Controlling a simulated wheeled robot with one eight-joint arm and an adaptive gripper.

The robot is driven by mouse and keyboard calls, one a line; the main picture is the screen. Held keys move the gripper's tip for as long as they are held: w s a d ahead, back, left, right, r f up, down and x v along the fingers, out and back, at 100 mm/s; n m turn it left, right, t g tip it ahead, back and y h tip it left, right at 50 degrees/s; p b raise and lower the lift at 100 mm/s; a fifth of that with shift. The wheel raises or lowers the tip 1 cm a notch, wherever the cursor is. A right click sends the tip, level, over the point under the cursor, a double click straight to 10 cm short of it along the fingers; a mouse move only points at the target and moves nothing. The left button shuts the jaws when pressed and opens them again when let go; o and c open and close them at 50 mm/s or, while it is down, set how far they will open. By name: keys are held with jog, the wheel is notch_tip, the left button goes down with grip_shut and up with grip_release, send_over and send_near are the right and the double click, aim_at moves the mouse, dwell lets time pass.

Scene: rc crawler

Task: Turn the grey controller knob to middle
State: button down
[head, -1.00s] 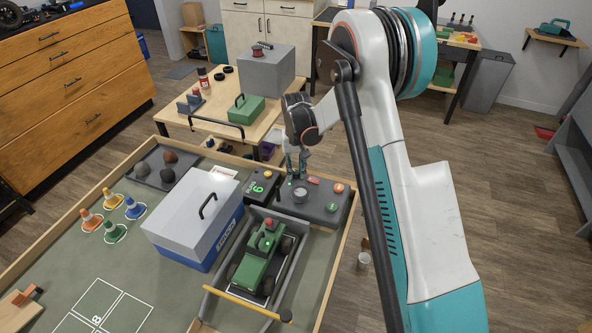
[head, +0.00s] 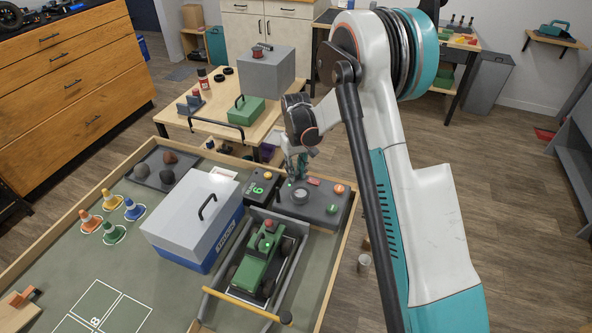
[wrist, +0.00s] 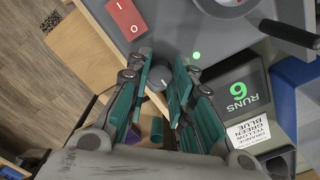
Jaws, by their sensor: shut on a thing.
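The grey controller knob (wrist: 158,79) is small and round and sits at the edge of the dark grey controller box (head: 325,210). It shows between the fingertips in the wrist view, partly covered by them; I cannot clearly read where it points. My gripper (wrist: 162,75) has teal pads and is shut on the knob, one finger on each side. In the head view my gripper (head: 297,168) reaches down to the far side of the box and hides the knob.
The controller carries a red rocker switch (wrist: 127,18), a green light (wrist: 196,55), a round silver dial (head: 301,196) and an orange button (head: 338,189). A runs display (head: 258,188) stands left. A green crawler (head: 261,258) sits in a tray in front, beside a white-and-blue box (head: 195,225).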

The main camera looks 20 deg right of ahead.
jog(key=c, duration=1.4)
grip_release()
jog(key=shift+o, duration=0.2)
jog(key=shift+r, duration=0.1)
notch_tip(320, 180, up, 12)
jog(key=s+r+t, duration=0.4)
jog(key=s+r, duration=1.1)
jog(key=s, duration=0.2)
jog(key=s+f+m+t, duration=0.1)
jog(key=s+t, duration=0.2)
jog(key=s, duration=1.3)
jog(key=shift+s+f+m, duration=0.25)
jog(key=shift+s+m, duration=0.15)
